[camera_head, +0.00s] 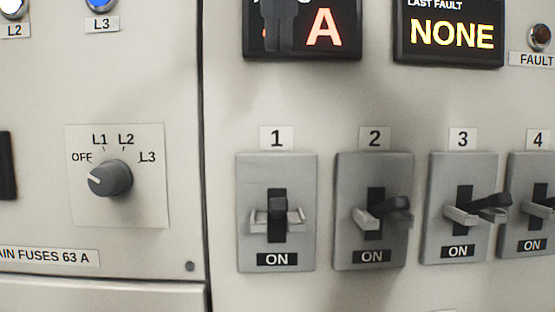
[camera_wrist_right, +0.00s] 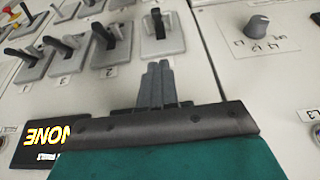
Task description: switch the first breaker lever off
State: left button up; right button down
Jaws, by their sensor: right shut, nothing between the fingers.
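The first breaker (camera_head: 247,200), under the label 1, is a grey plate with a dark slot, a black lever (camera_head: 278,206) and a pale crossbar at the lever's sides. The lever sticks out roughly toward the head camera; its plate reads ON at the bottom. In the right wrist view the lever (camera_wrist_right: 157,22) stands beyond the fingertips. My right gripper (camera_head: 280,46) hangs in from the top, over the display showing A, above the first breaker. Its fingers (camera_wrist_right: 157,66) are together, empty and apart from the lever. My left gripper is out of view.
Breakers 2 (camera_head: 345,200), 3 (camera_head: 436,205) and 4 (camera_head: 518,200) stand in a row to the right, their levers sticking out. A rotary knob (camera_head: 110,178) is to the left. The NONE display (camera_head: 450,35) is at upper right.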

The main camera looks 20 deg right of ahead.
send_over(279, 199)
jog(key=w, duration=0.1)
notch_tip(279, 199, down, 7)
jog(key=shift+d+f, duration=0.1)
notch_tip(279, 199, down, 4)
jog(key=shift+f+b, duration=0.1)
jog(key=shift+b, duration=0.6)
jog(key=shift+s+f, duration=0.4)
jog(key=shift+f, duration=0.25)
